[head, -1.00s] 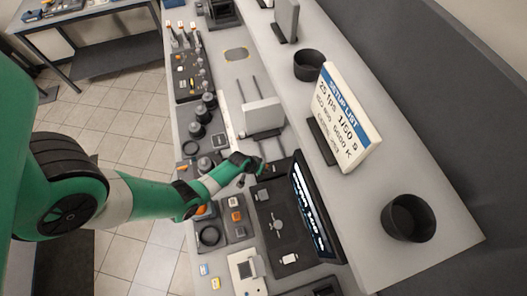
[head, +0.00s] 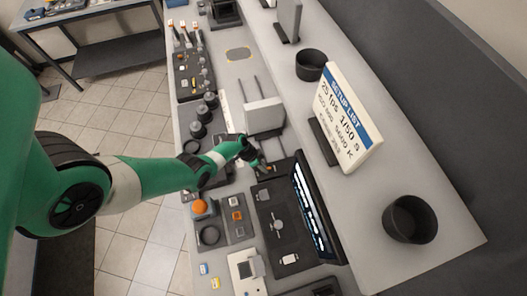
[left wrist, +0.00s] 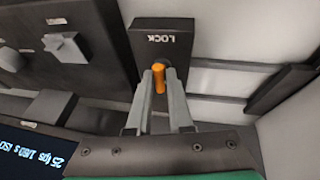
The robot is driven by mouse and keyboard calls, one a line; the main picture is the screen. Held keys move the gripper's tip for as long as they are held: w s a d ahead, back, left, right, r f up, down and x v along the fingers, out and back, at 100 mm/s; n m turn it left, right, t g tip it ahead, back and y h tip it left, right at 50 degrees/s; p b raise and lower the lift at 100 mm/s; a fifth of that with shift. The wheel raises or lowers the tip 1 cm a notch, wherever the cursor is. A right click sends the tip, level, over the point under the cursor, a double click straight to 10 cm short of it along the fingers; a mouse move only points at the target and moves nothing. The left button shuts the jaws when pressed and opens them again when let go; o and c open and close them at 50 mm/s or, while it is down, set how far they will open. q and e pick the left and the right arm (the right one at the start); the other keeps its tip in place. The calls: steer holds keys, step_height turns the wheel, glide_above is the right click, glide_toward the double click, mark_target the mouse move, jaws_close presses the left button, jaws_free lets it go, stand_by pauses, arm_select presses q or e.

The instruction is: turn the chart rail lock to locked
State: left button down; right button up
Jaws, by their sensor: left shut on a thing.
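The chart rail lock is a dark block (left wrist: 152,38) with LOCK lettering that reads upside down in the left wrist view. Its orange lever (left wrist: 159,79) sticks out below the lettering, pointing down the picture. My left gripper (left wrist: 161,88) has its two grey fingers on either side of the lever, shut on it. In the head view my left gripper (head: 261,163) is at the lock, at the near end of the chart rails; the lock is small there and partly hidden. The pale chart board (head: 264,115) stands on the rails. My right gripper is not in view.
A dark control panel with a grey knob (left wrist: 65,46) is beside the lock. A lit screen (head: 312,210) stands close to my gripper. A setup list sign (head: 345,118) and black cups (head: 410,219) stand on the raised shelf.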

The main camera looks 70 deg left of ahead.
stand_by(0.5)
arm_select(q)
steer(key=c, duration=0.8)
jaws_free()
steer(key=shift+c, duration=0.2)
